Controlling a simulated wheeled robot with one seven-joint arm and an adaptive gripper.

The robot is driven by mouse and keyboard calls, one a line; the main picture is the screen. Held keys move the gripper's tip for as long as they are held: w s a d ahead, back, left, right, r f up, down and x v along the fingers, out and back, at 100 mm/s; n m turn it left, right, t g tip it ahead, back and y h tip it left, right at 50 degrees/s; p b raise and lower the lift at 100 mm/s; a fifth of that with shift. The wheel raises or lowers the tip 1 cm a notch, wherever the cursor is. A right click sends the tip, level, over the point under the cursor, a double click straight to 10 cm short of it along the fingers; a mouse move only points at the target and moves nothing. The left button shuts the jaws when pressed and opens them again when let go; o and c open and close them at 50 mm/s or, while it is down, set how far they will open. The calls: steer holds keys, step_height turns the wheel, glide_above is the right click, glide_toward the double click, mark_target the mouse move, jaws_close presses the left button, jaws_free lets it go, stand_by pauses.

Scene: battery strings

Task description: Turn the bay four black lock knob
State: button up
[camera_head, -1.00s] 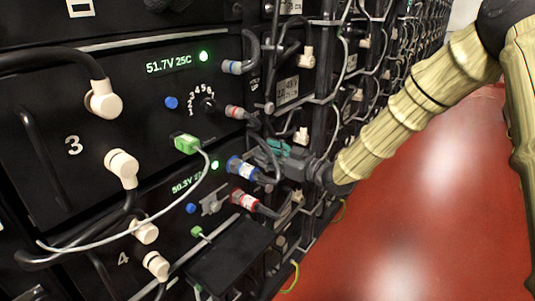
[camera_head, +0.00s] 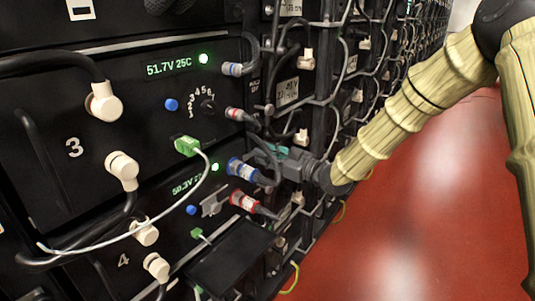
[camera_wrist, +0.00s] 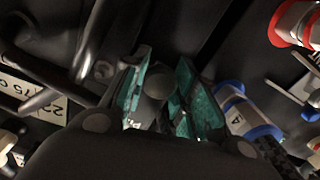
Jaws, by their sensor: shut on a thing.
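Bay four is the lower black module, with the digit 4 (camera_head: 123,260) at its left and a green display (camera_head: 187,186) partly covered by a cable. My gripper (camera_head: 275,153) reaches in from the right at the module's right edge, just above and behind the blue-ringed plug (camera_head: 243,170). In the wrist view its teal-padded fingers (camera_wrist: 160,95) are closed around a dark round knob (camera_wrist: 160,82), which I take as the black lock knob. The knob is hidden in the head view, and its turn angle cannot be read.
A red-ringed plug (camera_head: 250,204) sits just below the blue one, with cables close to my gripper. Bay three (camera_head: 74,148) is above. A green plug (camera_head: 187,146) trails a white cable across the front. The red floor (camera_head: 410,230) at right is clear.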

steer(key=shift+r, duration=0.1)
steer(key=m+p, duration=0.3)
steer(key=p, duration=0.1)
steer(key=shift+r, duration=0.1)
steer(key=m+p, duration=0.4)
steer(key=m, duration=0.1)
steer(key=shift+m+p, duration=0.35)
steer(key=shift+m, duration=0.05)
steer(key=m+p, duration=0.1)
steer(key=m, duration=0.1)
steer(key=m+p, duration=0.1)
steer(key=m, duration=0.1)
steer(key=shift+s+f+m, duration=0.1)
steer(key=shift+f+m, duration=0.1)
steer(key=shift+m, duration=0.1)
steer(key=m+p, duration=0.1)
steer(key=m, duration=0.3)
steer(key=shift+f+p, duration=0.1)
steer(key=shift+p, duration=0.3)
steer(key=shift+m, duration=0.3)
